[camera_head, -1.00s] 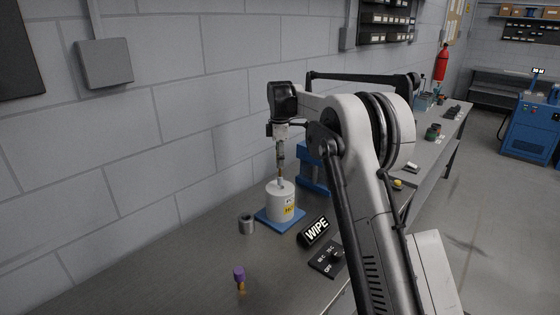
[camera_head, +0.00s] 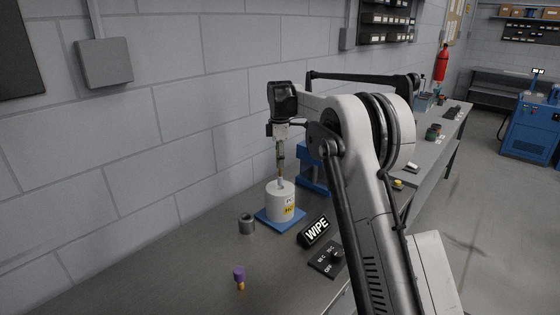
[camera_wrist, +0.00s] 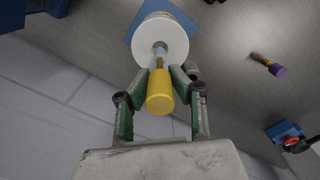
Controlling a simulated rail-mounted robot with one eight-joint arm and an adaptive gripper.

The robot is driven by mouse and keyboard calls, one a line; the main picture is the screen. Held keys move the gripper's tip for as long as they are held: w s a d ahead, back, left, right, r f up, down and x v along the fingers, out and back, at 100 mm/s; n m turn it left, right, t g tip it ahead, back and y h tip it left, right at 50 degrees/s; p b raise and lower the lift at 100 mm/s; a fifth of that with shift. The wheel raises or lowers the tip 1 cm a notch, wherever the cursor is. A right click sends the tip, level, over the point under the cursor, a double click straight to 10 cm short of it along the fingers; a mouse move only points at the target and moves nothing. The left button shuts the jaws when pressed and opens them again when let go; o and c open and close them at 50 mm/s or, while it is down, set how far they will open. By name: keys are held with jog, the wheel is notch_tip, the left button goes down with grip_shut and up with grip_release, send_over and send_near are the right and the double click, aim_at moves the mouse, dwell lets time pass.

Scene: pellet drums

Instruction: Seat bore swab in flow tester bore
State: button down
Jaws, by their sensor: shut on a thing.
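The flow tester (camera_head: 280,203) is a white cylinder with a yellow label, on a blue base plate. Its round top, with the bore in the middle, faces me in the wrist view (camera_wrist: 176,36). The bore swab (camera_wrist: 160,92) has a yellow handle and a thin grey stem. My gripper (camera_wrist: 162,74), with green fingers, is shut on the swab; it hangs straight above the tester in the head view (camera_head: 280,160). The swab's lower end meets the bore at the centre of the top. How deep it sits is hidden.
A grey metal ring (camera_head: 246,223) stands left of the tester. A blue stand (camera_head: 312,172) is behind. The front left bench is clear.

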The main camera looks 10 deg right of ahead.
aim_at(280, 176)
jog(key=shift+f+b, duration=1.25)
jog(key=shift+f, duration=0.9)
dwell(0.7)
jog(key=c, duration=1.5)
grip_release()
jog(key=shift+o, duration=0.2)
jog(key=shift+r, duration=0.1)
